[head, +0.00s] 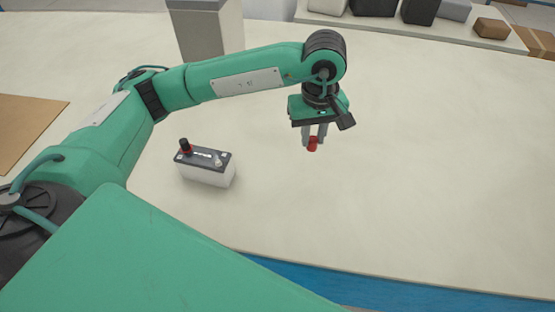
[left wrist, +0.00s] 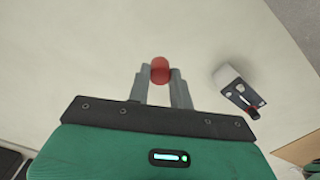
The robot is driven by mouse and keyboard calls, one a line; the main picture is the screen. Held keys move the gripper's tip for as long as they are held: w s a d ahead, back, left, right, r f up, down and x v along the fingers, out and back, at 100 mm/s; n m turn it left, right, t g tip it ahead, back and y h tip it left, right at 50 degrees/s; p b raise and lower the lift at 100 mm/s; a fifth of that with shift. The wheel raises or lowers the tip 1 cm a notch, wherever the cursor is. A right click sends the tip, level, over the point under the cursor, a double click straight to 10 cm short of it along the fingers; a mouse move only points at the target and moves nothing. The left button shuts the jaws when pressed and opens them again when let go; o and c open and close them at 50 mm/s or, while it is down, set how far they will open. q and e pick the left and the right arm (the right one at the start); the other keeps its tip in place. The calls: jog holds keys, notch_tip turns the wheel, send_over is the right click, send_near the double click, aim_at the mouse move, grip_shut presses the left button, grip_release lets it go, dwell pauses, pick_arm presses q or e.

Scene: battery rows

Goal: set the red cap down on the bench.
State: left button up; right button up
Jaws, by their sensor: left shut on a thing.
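The red cap (head: 312,145) is held between the fingers of my left gripper (head: 315,135), above the cream bench (head: 430,200). In the left wrist view the round red cap (left wrist: 160,69) sits at the fingertips of my left gripper (left wrist: 160,80). I cannot tell how high the cap is above the bench. A white battery (head: 205,172) with a dark top stands on the bench to the left of the gripper. It also shows in the left wrist view (left wrist: 230,80). My right gripper is not in view.
A grey box-shaped post (head: 207,30) stands at the back left. A brown board (head: 25,125) lies at the far left. A shelf at the back right holds several dark and grey boxes. The bench around and right of the left gripper is clear. Its blue front edge (head: 350,285) runs along the bottom.

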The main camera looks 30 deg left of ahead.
pick_arm(q)
notch_tip(320, 180, down, 15)
jog(key=p, duration=0.3)
jog(key=shift+s+r, duration=0.1)
jog(key=shift+r, duration=0.1)
jog(key=shift+a+f, duration=0.1)
jog(key=shift+f, duration=0.45)
notch_tip(320, 180, down, 3)
jog(key=shift+f+p, duration=0.2)
jog(key=shift+p, duration=0.45)
jog(key=shift+f+b, duration=0.35)
jog(key=shift+f, duration=0.05)
jog(key=o, duration=0.9)
jog(key=shift+r, duration=0.1)
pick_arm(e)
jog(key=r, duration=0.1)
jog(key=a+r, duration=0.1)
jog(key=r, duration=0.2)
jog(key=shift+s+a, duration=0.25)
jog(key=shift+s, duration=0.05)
